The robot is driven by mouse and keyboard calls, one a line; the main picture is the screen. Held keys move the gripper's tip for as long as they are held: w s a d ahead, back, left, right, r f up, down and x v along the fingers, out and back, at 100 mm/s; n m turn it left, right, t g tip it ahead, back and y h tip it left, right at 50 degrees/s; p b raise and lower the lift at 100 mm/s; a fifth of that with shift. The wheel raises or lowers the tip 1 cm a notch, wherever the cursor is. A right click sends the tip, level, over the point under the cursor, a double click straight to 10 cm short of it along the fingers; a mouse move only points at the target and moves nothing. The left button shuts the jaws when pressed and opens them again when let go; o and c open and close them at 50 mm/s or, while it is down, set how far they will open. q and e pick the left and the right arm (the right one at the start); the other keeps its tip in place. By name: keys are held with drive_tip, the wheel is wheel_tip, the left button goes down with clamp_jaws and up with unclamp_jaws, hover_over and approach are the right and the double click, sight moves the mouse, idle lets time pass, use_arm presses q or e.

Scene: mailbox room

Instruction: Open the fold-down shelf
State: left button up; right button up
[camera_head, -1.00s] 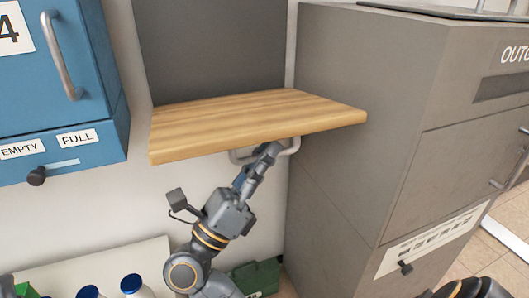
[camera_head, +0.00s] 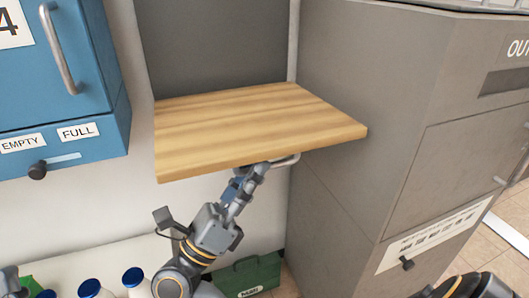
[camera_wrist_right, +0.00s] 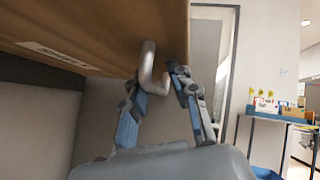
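The fold-down shelf (camera_head: 255,125) is a light wooden board standing out from the wall, nearly level, with a slight tilt that I cannot judge exactly. Its grey tubular handle (camera_head: 288,160) is under the front edge. My right gripper (camera_head: 258,168) reaches up from below to this handle, its tips partly hidden by the board. In the right wrist view the gripper's fingers (camera_wrist_right: 160,82) lean inward on either side of the handle (camera_wrist_right: 148,66), close against it. The shelf's underside (camera_wrist_right: 95,25) with a label shows there too.
A blue cabinet (camera_head: 60,75) is left of the shelf. A grey outgoing-mail cabinet (camera_head: 365,110) stands close against its right side. Below are white bottles (camera_head: 133,278) and a green box (camera_head: 248,276). Bare wall shows under the shelf.

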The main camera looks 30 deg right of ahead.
drive_tip(key=shift+v, duration=1.75)
drive_tip(key=shift+a+r, duration=0.15)
